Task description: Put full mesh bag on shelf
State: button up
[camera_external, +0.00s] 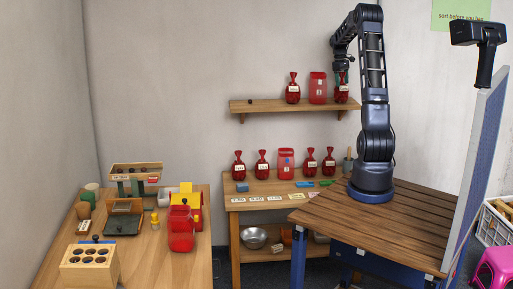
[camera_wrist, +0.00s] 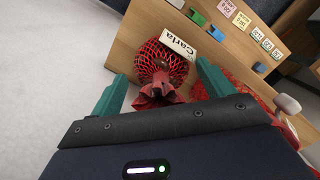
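A full red mesh bag with a white "Carla" tag (camera_wrist: 158,62) stands on the wall shelf, seen from above in the wrist view. It appears as the rightmost bag (camera_external: 341,92) on the shelf (camera_external: 270,106) in the external view. My gripper (camera_wrist: 163,88) is above it with its two teal fingers spread wide, one on either side of the tied neck. Gaps show between the fingers and the neck. Another mesh bag (camera_external: 293,90) and a red container (camera_external: 318,88) stand to its left on the shelf.
A small dark round thing (camera_external: 250,101) lies at the shelf's left end, with free room beside it. Below, several red bags (camera_external: 263,163) and a red container (camera_external: 286,163) stand on the bench (camera_external: 245,203). A metal bowl (camera_external: 254,238) sits underneath.

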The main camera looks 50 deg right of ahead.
notch_tip(320, 180, up, 12)
jog(key=w, duration=0.2)
jog(key=s+a+r+t+h, duration=0.1)
jog(key=s+a+r, duration=0.15)
jog(key=a, duration=1.35)
jog(key=s+a+r+t, duration=0.15)
jog(key=a+r, duration=0.25)
jog(key=a, duration=1.2)
jog(key=s+a+f+t, duration=0.1)
jog(key=s+a+f, duration=0.2)
jog(key=s+a, duration=0.3)
jog(key=s+a+f+t, duration=0.1)
jog(key=s+a+f, duration=0.3)
jog(key=a, duration=0.5)
jog(key=s+a+f+t+y, duration=0.1)
jog(key=s+a+f+t, duration=0.1)
jog(key=s+a, duration=0.5)
jog(key=shift+s+a+f, duration=0.35)
jog(key=shift+s+f, duration=0.4)
jog(key=shift+s, duration=0.35)
